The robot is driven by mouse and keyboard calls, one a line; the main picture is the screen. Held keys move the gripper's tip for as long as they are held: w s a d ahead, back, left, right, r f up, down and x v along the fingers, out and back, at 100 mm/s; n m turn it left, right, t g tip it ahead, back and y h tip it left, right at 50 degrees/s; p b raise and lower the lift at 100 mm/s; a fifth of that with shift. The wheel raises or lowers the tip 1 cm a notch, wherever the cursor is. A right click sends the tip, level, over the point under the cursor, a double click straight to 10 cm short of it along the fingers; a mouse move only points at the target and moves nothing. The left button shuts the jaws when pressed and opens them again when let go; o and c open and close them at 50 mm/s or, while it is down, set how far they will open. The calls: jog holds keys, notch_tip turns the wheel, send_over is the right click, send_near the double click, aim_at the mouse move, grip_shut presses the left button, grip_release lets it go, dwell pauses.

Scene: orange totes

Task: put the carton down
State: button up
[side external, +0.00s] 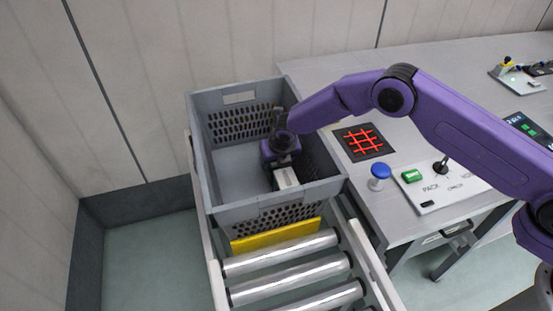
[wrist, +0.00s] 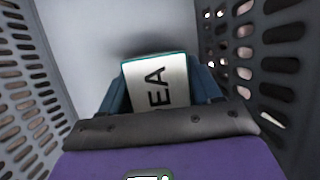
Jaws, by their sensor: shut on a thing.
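A white carton (wrist: 160,85) with the dark letters "EA" and a teal edge fills the middle of the wrist view, between my two blue-grey fingers. In the side view the carton (side external: 286,178) is a small pale block at the front of my gripper (side external: 284,165). My gripper is shut on the carton and is down inside a grey tote (side external: 270,203) with slotted walls. The carton is low in the tote, near the right wall. I cannot tell whether it touches the floor of the tote.
The tote stands on a roller conveyor (side external: 290,277), with a yellow strip (side external: 277,235) before it. The left part of the tote floor (side external: 235,170) is bare. A bench (side external: 350,90) on the right holds a blue button (side external: 379,172), a red grid panel (side external: 364,141) and a control panel (side external: 440,187).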

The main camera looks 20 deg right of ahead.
jog(key=o, duration=1.2)
jog(key=shift+o, duration=0.2)
jog(key=v, duration=1.2)
jog(key=shift+s, duration=0.1)
